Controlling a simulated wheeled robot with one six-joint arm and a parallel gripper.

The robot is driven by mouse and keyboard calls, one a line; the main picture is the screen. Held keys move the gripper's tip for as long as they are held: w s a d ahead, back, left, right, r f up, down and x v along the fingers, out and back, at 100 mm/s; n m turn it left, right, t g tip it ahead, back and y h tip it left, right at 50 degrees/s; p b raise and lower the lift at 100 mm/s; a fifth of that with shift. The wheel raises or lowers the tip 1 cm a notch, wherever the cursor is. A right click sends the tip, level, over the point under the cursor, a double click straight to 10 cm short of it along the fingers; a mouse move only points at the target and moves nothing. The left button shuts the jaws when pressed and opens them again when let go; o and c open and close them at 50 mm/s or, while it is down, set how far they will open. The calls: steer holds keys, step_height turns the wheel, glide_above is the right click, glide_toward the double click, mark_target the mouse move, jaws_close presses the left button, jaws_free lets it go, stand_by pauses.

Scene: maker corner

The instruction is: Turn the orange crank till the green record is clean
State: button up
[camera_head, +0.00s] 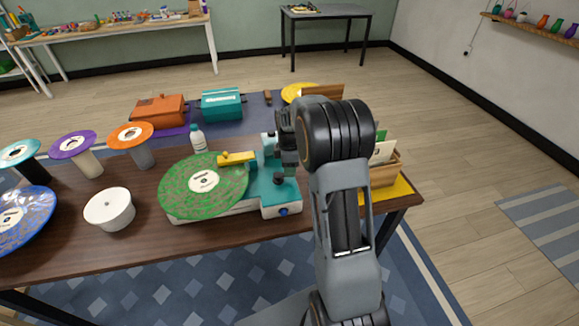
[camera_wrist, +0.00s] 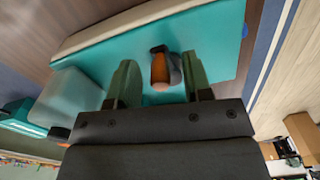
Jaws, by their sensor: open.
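The green record (camera_head: 181,195) lies flat on a teal and white machine (camera_head: 283,197) and carries brownish smudges around its white label. A yellow piece (camera_head: 238,158) reaches over the record's far edge. In the wrist view the orange crank (camera_wrist: 160,70) has a dark mount and stands on the machine's teal top (camera_wrist: 205,35). My gripper (camera_wrist: 158,84) is open, one finger on either side of the crank's orange handle, with gaps showing. In the head view my gripper (camera_head: 284,158) is above the machine's right part, and the crank's orange handle is hidden.
A white bottle (camera_head: 197,138) stands behind the record. A white round tub (camera_head: 110,209) and a blue record (camera_head: 24,214) are to the left. A wooden crate (camera_head: 386,174) with sleeves is right of my arm. Orange (camera_head: 158,111) and teal (camera_head: 222,103) boxes stand at the back.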

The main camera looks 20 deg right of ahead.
steer(key=shift+f, duration=0.15)
jaws_close()
stand_by(0.4)
